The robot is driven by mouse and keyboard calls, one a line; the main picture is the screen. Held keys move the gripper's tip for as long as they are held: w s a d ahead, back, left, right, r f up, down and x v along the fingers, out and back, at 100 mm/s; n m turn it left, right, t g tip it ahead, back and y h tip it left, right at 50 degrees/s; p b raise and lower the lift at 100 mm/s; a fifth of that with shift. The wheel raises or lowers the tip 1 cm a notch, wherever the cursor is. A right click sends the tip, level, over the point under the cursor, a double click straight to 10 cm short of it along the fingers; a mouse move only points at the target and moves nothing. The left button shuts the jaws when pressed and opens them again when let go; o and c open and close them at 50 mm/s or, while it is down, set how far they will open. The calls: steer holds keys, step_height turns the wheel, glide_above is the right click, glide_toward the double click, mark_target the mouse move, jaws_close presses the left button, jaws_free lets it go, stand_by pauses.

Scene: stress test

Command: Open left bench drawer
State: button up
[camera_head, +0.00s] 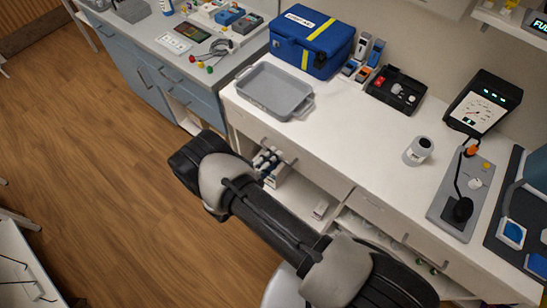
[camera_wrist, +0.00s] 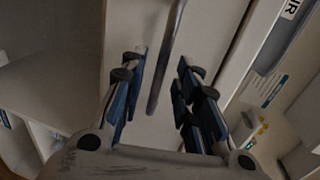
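The white bench's left drawer front (camera_head: 249,126) is below the grey tray, partly hidden by my arm, and looks flush with the bench. In the wrist view, the pale drawer front (camera_wrist: 205,35) fills the middle, with a slim grey bar handle (camera_wrist: 167,62) running across it. My gripper (camera_wrist: 162,62) is open, with its dark blue-padded fingers on either side of the handle. A gap shows between the handle and each finger.
A grey tray (camera_head: 274,91) sits on the bench top above the drawer, beside a blue case (camera_head: 312,42). A second drawer (camera_head: 378,211) is to the right. Wooden floor (camera_head: 95,190) is clear at left.

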steer(key=shift+w+d+f, duration=0.1)
steer(key=shift+w+d, duration=0.25)
steer(key=shift+w, duration=0.05)
jaws_close()
stand_by(0.6)
